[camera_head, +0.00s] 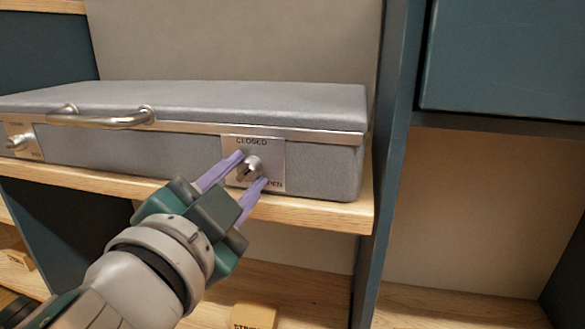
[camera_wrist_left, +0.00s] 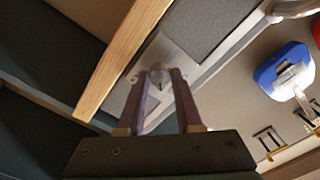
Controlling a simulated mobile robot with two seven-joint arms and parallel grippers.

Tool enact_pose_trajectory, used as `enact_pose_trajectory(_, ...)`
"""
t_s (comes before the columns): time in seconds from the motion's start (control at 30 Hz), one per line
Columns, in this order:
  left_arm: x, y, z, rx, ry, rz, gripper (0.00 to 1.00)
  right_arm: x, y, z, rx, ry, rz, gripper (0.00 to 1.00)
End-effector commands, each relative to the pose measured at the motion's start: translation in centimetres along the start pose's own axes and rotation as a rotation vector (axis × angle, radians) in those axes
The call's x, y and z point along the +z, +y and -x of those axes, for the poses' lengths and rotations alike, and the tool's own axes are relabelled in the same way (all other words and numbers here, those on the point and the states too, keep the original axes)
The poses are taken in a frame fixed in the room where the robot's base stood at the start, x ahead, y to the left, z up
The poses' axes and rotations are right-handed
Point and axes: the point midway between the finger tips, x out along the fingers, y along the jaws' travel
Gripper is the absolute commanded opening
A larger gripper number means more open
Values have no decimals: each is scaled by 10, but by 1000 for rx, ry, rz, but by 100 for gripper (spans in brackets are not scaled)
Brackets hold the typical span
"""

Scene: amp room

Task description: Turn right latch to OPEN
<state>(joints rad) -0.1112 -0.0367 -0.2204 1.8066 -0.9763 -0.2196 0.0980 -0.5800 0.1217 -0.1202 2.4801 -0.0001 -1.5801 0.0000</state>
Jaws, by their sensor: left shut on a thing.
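A grey case (camera_head: 330,165) with a metal handle (camera_head: 100,117) lies on a wooden shelf. Its right latch (camera_head: 251,167) is a metal knob on a plate (camera_head: 270,150) marked CLOSED at the top and OPEN at the lower right. My left gripper (camera_head: 250,172) has its two purple fingers on either side of the knob, shut on it. In the left wrist view the knob (camera_wrist_left: 158,74) sits between the fingertips (camera_wrist_left: 160,80). The fingers hide part of the knob and plate. The left latch (camera_head: 17,142) is at the left edge. My right gripper is not in view.
A dark upright panel (camera_head: 385,180) stands right of the case. A wooden block (camera_head: 254,316) sits on the lower shelf. The right compartment (camera_head: 480,210) looks empty.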

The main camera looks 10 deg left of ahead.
Motion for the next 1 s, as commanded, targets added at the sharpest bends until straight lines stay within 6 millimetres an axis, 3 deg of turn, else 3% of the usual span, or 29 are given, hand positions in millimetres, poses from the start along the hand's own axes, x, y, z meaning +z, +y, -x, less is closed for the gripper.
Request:
enact_pose_trajectory(0.6,-1,0,0,0,2,-555,0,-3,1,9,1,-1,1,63)
enact_pose_trajectory(1.0,-1,0,0,0,2,-747,0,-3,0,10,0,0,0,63)
